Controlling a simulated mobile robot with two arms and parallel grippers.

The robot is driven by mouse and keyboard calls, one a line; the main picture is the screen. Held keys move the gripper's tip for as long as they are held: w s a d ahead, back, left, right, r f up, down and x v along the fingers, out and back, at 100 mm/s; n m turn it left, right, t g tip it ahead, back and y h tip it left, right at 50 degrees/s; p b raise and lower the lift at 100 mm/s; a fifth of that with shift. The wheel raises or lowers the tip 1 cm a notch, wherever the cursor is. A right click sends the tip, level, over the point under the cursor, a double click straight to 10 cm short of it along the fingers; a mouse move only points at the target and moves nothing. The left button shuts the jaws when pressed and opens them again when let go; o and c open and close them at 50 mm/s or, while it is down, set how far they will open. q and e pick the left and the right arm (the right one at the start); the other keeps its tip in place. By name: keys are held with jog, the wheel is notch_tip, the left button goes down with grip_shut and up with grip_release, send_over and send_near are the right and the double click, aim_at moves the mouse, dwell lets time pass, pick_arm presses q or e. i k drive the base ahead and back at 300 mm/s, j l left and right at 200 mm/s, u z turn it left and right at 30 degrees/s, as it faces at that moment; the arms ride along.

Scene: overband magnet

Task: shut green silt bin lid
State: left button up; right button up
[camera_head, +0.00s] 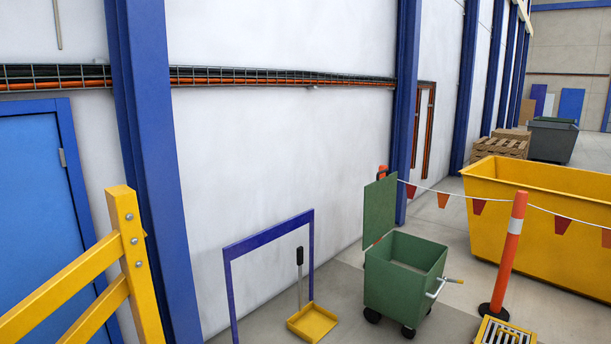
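The green silt bin (391,288) stands on the floor right of centre, on dark wheels, with a pale handle on its right side. Its green lid (380,209) stands upright along the bin's left edge, so the bin is open and its inside shows. I cannot make out anything in the bin. Neither of my grippers shows in this view.
A yellow railing (122,255) is close at the left. A blue frame (268,235) and a yellow dustpan (312,322) are left of the bin. An orange post (512,245), flag line, yellow floor grate (503,333) and large yellow skip (550,200) are to its right.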

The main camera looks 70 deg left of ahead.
aim_at(380, 196)
jog(key=u, duration=1.8)
jog(key=i+u, duration=0.1)
jog(key=i, duration=0.4)
jog(key=i+l+u, duration=0.1)
jog(key=i, duration=0.4)
jog(key=i+l+u, duration=0.1)
jog(key=i, duration=0.4)
jog(key=i+l+u, duration=0.1)
jog(key=i, duration=0.4)
jog(key=i+l+u, duration=0.1)
jog(key=i+l, duration=0.2)
jog(key=i, duration=0.2)
